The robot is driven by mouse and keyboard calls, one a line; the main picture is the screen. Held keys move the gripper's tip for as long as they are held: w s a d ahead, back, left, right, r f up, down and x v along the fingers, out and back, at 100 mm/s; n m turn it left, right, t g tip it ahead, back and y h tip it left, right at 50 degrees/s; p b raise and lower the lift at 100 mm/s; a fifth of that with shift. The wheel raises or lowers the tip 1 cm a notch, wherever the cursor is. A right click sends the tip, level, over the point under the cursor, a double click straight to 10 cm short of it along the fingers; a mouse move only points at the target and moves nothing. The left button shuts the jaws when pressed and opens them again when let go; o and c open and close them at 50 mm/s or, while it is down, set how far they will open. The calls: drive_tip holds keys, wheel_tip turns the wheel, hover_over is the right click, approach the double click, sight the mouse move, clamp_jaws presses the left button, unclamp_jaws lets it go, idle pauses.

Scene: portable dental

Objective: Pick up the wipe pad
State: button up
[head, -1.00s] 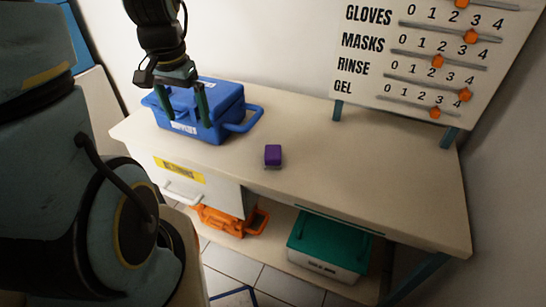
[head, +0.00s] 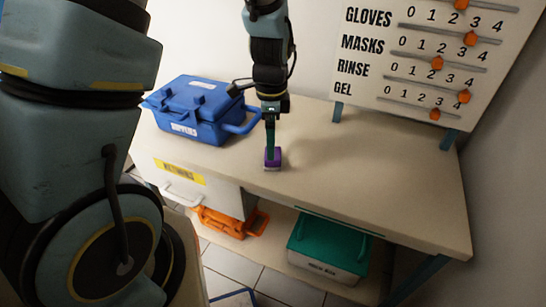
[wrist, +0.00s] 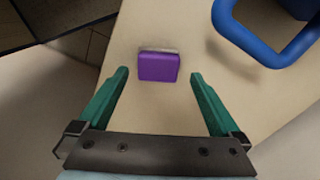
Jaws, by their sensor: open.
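The wipe pad, a small purple block with a pale grey layer along one side (head: 272,163), sits on the tabletop near its front edge. In the wrist view the wipe pad (wrist: 158,67) lies ahead of the fingertips, roughly midway between their lines. My gripper (head: 270,150) points down over the pad in the head view and partly hides it. In the wrist view my gripper (wrist: 160,74) is open, with green fingers apart and nothing between them.
A blue case (head: 195,110) with a handle stands left of the pad; its handle also shows in the wrist view (wrist: 262,50). A counter board (head: 425,60) stands behind. An orange case (head: 228,222) and green-lidded box (head: 328,245) sit below. The tabletop's right side is clear.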

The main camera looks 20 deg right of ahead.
drive_tip(key=shift+s+d+f+p, duration=0.15)
drive_tip(key=shift+f+p, duration=0.7)
drive_tip(key=shift+f, duration=1.9)
drive_tip(key=shift+c, duration=0.2)
drive_tip(key=c, duration=1.3)
drive_tip(key=shift+o, duration=0.2)
drive_tip(key=shift+r, duration=0.15)
wheel_tip(320, 180, up, 10)
drive_tip(key=shift+f+b, duration=0.1)
drive_tip(key=shift+b, duration=0.8)
